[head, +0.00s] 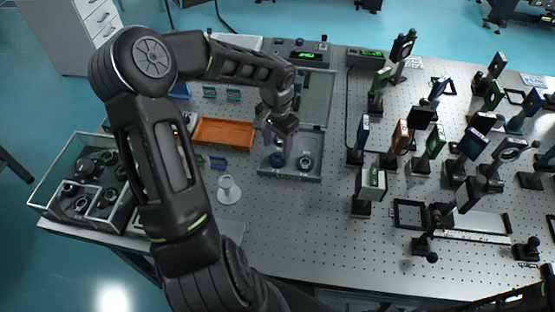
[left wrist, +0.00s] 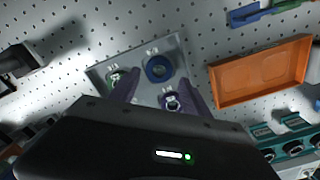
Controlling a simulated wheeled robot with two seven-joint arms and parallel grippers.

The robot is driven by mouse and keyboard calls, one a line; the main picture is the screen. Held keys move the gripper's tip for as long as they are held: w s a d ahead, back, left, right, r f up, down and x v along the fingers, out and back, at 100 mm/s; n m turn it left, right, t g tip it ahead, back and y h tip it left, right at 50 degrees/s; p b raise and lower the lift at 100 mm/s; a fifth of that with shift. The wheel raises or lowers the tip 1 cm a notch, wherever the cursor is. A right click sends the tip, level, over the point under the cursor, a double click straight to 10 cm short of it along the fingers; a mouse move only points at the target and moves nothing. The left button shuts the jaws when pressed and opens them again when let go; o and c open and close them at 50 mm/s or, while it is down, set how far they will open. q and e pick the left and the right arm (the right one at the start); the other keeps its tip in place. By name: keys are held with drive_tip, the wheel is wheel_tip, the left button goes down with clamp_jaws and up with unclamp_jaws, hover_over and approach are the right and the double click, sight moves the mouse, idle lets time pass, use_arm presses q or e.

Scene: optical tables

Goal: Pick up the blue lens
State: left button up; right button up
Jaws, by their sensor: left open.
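The blue lens (left wrist: 159,68), a round piece with a thick blue ring, lies in a grey tray (left wrist: 98,72) in the left wrist view. In the head view the blue lens (head: 277,160) is in the open-lidded grey case (head: 290,176), partly behind my gripper. My left gripper (head: 277,137) is above the case, fingers pointing down. In the left wrist view its two purplish fingers (left wrist: 160,80) are apart, with the blue lens showing between and just beyond the tips. Nothing is visibly held. My right gripper does not show.
Two other round lenses lie in the tray, a greenish one (left wrist: 115,78) and a dark one (left wrist: 171,102). An orange tray (head: 222,133) is left of the case. A white conical piece (head: 229,190) stands in front. Several mounted optics fill the right side of the table.

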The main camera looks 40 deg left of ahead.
sight(277, 158)
use_arm(q)
wheel_tip(277, 158, down, 5)
drive_tip(key=b, duration=0.3)
drive_tip(key=shift+d, duration=0.1)
idle(0.3)
drive_tip(key=c, duration=1.1)
drive_tip(key=shift+r, duration=0.1)
wheel_tip(277, 158, up, 6)
drive_tip(key=p, duration=0.4)
drive_tip(key=shift+r+b, duration=0.35)
drive_tip(key=shift+r, duration=1.65)
